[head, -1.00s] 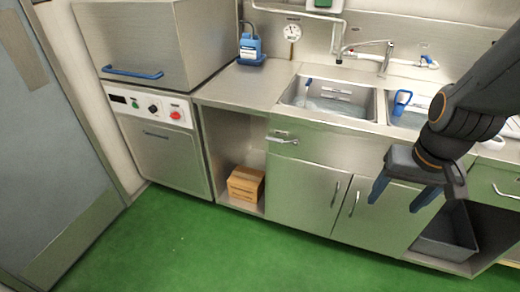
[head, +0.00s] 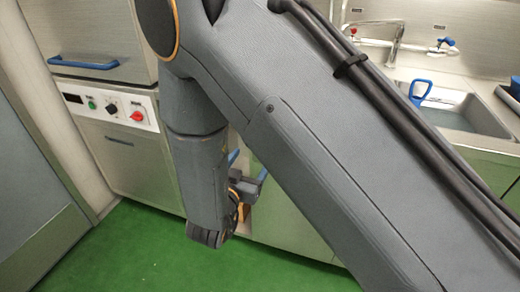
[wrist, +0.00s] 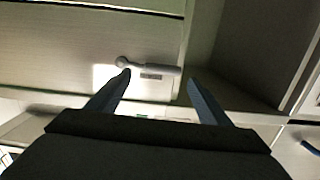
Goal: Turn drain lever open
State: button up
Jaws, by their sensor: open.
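The drain lever (wrist: 150,67) is a small silver handle on a pale metal panel, lying nearly level in the wrist view, with a rounded knob at its left end. A small label plate sits just below it in that view. My gripper (wrist: 158,77) is open, with its two blue fingers pointing toward the panel. The lever shows between and just beyond the fingertips; I cannot tell how far off it is, and no grip on it shows. In the head view my gripper (head: 248,166) is low before the cabinet front, and my arm hides the lever.
A control panel with a red knob (head: 136,116) and a blue-handled steel unit (head: 85,64) stand at the left. The sink basin (head: 455,108), holding a blue-handled item (head: 420,92), is at the right. The green floor (head: 135,255) is clear at lower left.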

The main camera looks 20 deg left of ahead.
jog(key=w, duration=0.6)
jog(key=shift+w+f+t, duration=0.15)
jog(key=shift+w+t, duration=0.2)
jog(key=shift+t, duration=0.05)
jog(key=shift+a, duration=0.1)
